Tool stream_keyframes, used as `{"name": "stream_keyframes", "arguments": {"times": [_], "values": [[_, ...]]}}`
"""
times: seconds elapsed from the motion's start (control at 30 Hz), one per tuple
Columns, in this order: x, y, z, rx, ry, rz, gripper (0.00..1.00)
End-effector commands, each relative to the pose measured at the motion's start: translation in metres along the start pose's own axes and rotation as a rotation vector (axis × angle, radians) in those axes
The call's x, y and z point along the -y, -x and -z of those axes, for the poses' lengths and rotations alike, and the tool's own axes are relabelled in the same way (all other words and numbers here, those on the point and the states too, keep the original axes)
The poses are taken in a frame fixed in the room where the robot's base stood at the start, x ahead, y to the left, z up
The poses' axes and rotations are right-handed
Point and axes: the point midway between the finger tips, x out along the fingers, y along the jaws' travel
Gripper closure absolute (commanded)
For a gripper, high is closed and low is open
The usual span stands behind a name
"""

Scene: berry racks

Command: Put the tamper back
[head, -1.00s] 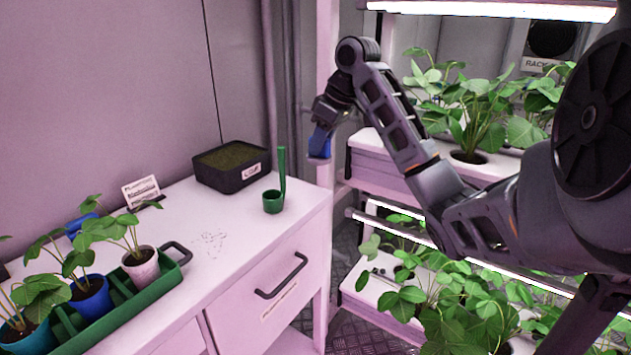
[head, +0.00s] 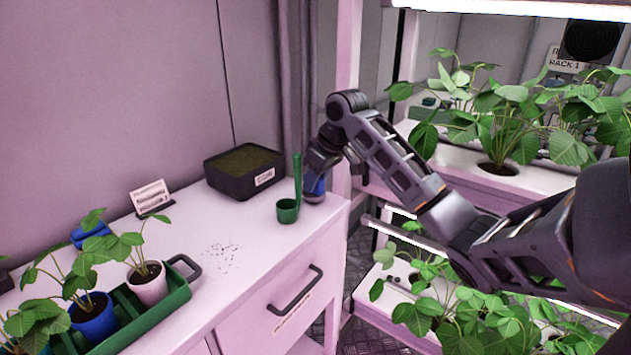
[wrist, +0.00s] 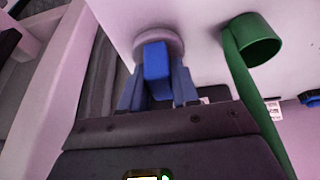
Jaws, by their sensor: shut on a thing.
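The tamper shows in the wrist view as a blue block handle (wrist: 157,68) with a pale round foot (wrist: 172,42). My gripper (wrist: 158,90) is shut on the blue handle, with a blue finger on each side. In the head view my gripper (head: 314,190) is at the right end of the white counter (head: 235,285), just right of a green scoop (head: 288,211). The tamper's foot is at or very close to the counter top; I cannot tell whether it touches.
The green scoop with its upright handle (wrist: 255,45) stands close beside the tamper. A black soil tray (head: 233,192) is behind it. A green carrier (head: 150,312) with potted plants is at left. The rack (head: 520,180) stands right of the counter.

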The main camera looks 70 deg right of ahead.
Motion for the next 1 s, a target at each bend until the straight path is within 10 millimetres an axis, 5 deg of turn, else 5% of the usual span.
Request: {"name": "stream_keyframes", "arguments": {"times": [0.43,0.47,0.7,1.0], "values": [[-0.0004,-0.0102,-0.0044,-0.001,0.000,-0.001,0.94],[-0.0006,-0.0094,-0.0042,0.000,0.000,-0.001,0.67],[-0.0005,-0.0092,-0.0041,0.000,0.000,-0.001,0.45],[-0.0009,-0.0052,-0.0025,-0.001,0.001,-0.002,0.45]]}}
